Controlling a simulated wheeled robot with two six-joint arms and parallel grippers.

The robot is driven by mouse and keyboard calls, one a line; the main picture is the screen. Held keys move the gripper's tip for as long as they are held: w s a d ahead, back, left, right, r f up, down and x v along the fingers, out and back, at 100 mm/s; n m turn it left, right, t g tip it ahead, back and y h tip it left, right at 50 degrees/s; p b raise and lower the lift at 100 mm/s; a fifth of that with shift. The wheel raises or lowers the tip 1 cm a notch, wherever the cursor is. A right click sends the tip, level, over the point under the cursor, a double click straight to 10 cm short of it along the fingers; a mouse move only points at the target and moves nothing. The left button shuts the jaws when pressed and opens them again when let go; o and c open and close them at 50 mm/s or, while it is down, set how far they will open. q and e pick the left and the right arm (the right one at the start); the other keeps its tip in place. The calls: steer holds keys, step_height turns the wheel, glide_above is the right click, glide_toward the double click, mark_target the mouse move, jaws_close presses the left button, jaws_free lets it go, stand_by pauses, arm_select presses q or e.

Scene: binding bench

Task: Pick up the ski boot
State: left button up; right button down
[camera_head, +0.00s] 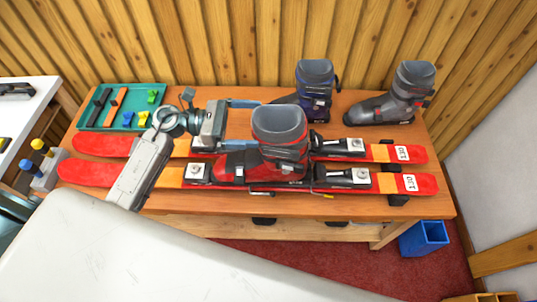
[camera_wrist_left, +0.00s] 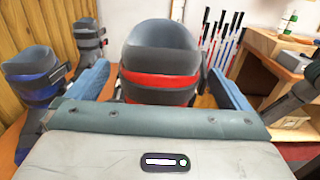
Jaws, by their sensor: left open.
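A red and grey ski boot (camera_head: 278,136) stands upright on the front ski, between the binding pieces. It shows in the middle of the left wrist view (camera_wrist_left: 160,68). My left gripper (camera_head: 256,112) is open at the boot's left side, at cuff height. In the left wrist view its two blue fingers (camera_wrist_left: 165,82) lie either side of the cuff. The boot hides part of the fingers in the head view; whether they touch it I cannot tell. A blue-purple boot (camera_head: 316,88) and a grey boot (camera_head: 396,98) stand behind. My right gripper is not in view.
Two red-orange skis (camera_head: 95,174) lie along the wooden bench (camera_head: 440,207). A teal tray (camera_head: 163,92) with tools is at the back left. Screwdriver-like tools stand in a grey holder (camera_head: 45,180) at left. A blue bin (camera_head: 425,238) is on the floor.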

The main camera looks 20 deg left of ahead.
mark_target(259, 124)
arm_select(q)
steer(key=p+x, duration=0.3)
steer(key=shift+d, duration=0.35)
steer(key=shift+w+d+f+p, duration=0.2)
steer(key=shift+d+p, duration=0.2)
steer(key=shift+d, duration=0.25)
steer(key=shift+a, duration=0.1)
steer(key=shift+c, duration=1.3)
steer(key=c, duration=1.4)
steer(key=shift+r, duration=0.1)
steer(key=shift+c, duration=0.2)
